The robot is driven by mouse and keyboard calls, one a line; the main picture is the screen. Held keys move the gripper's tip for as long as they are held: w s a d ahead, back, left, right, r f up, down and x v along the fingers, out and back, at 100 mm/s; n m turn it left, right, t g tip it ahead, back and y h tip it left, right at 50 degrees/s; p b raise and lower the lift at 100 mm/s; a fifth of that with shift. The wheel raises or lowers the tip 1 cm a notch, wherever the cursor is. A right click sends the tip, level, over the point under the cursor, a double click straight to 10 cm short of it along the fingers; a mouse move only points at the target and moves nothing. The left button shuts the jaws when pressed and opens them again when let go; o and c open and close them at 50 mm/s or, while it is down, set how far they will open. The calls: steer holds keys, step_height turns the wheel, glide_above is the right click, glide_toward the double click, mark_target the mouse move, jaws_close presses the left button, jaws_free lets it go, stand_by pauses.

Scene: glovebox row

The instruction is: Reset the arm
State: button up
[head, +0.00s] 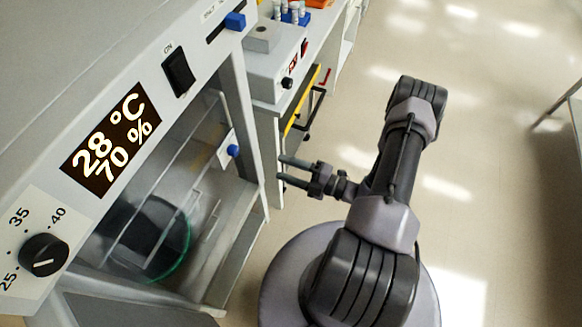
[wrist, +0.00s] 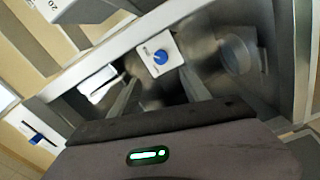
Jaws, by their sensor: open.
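My gripper (head: 298,172) is open and empty in the head view, its two fingers pointing left toward the front of a grey cabinet. My arm is folded over my round base, on the open floor to the right of the cabinet. The fingertips are close to the cabinet's right edge; I cannot tell the exact gap.
The cabinet has a display (head: 110,138) reading 28 °C and 70 %, a black dial (head: 44,254), a black switch (head: 178,73), a blue slider (head: 235,21) and a blue knob (head: 233,151), also in the wrist view (wrist: 160,57). Open floor (head: 490,130) lies right.

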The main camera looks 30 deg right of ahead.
steer(key=shift+v, duration=0.85)
steer(key=s+a+r+n+g+y+b, duration=0.1)
steer(key=a+r+n+g, duration=0.55)
steer(key=r+n, duration=0.4)
steer(key=s+a+r+n+g+b, duration=0.1)
steer(key=a+r+n+g, duration=0.5)
steer(key=n, duration=0.7)
steer(key=s+a+r+n+t+h, duration=0.1)
steer(key=s+r+n+t+h, duration=0.1)
steer(key=s+r+n+h, duration=0.2)
steer(key=s+a+r+n+t+h+b, duration=0.1)
steer(key=s+r+n+h, duration=0.4)
steer(key=r+n, duration=0.5)
steer(key=n, duration=0.8)
steer(key=shift+r+t+h, duration=0.3)
steer(key=shift+t, duration=0.05)
steer(key=shift+s+a, duration=0.1)
steer(key=shift+s, duration=0.05)
